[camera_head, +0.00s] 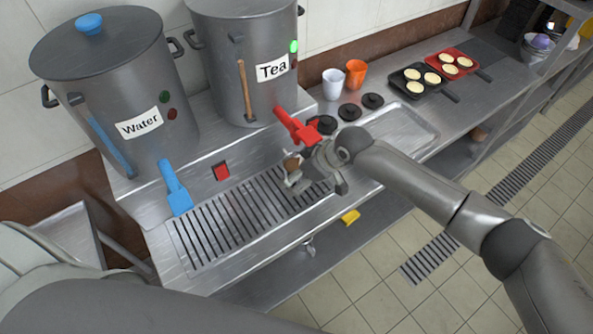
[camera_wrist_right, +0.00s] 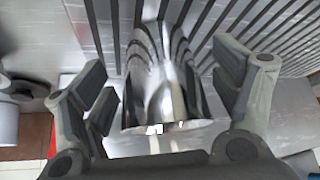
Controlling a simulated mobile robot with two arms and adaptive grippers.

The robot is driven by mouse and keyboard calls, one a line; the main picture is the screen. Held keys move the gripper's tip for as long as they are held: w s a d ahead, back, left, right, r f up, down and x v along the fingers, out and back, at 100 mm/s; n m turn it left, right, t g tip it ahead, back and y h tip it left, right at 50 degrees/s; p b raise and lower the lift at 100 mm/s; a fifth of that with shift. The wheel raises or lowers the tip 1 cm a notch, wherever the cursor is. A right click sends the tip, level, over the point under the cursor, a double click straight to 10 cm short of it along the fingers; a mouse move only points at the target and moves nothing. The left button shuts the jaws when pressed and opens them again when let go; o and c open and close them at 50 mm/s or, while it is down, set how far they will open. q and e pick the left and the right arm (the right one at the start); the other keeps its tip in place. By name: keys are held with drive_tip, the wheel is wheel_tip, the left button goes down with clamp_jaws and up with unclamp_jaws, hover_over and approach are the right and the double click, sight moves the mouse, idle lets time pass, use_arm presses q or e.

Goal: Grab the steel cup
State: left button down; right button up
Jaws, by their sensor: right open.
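The steel cup (camera_wrist_right: 165,85) fills the middle of the right wrist view, shiny and reflective, standing on the slatted drip grate. My right gripper (camera_wrist_right: 163,88) is open, with one finger on each side of the cup; gaps show between the fingers and its wall. In the head view the right gripper (camera_head: 314,173) is low over the right part of the grate, below the tea pot's red tap. The cup is mostly hidden there by the gripper, and I cannot make it out clearly. My left gripper is not in view.
The water pot (camera_head: 100,75) with a blue tap (camera_head: 175,188) and the tea pot (camera_head: 245,60) with a red tap (camera_head: 297,127) stand behind the grate (camera_head: 225,215). A white cup (camera_head: 333,83), orange cup (camera_head: 356,73) and pans (camera_head: 423,82) stand farther right.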

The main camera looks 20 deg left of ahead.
drive_tip(key=shift+a+f, duration=0.1)
drive_tip(key=shift+f, duration=0.1)
drive_tip(key=c, duration=1.2)
drive_tip(key=shift+c, duration=0.9)
drive_tip(key=shift+r, duration=0.1)
